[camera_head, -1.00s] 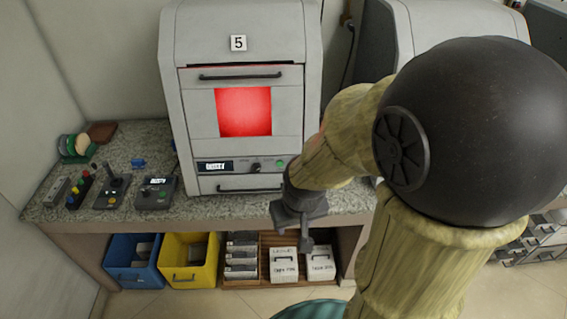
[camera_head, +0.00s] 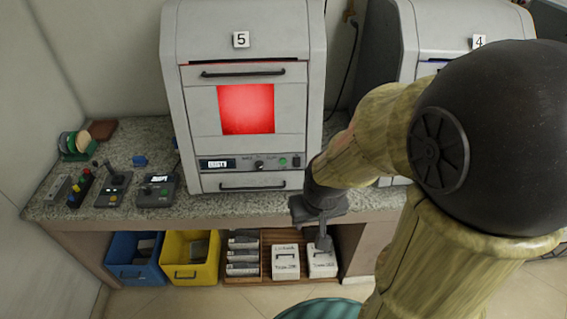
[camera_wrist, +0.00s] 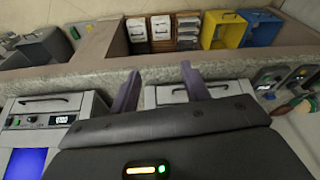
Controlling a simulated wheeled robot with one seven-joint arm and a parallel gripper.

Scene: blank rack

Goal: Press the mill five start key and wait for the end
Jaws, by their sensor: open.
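Mill five (camera_head: 190,110) is a grey cabinet labelled 5, standing on the counter with its window (camera_head: 246,109) lit red. Its front panel has a lit display (camera_head: 217,164), a knob (camera_head: 259,165), a green key (camera_head: 283,162) and a dark key (camera_head: 296,161). The display text is too small to read surely. My gripper (camera_head: 322,238) hangs right of and below this panel, in front of the counter edge, apart from the keys. In the wrist view, my gripper (camera_wrist: 160,88) is open with nothing between its fingers. The wrist body hides most of mill five there.
Mill four (camera_head: 430,50) stands to the right, partly behind my arm; its blue window (camera_wrist: 26,164) shows in the wrist view. Control boxes (camera_head: 155,191) sit on the counter's left. Blue (camera_head: 130,272) and yellow bins (camera_head: 192,275) and a wooden rack (camera_head: 262,250) are below.

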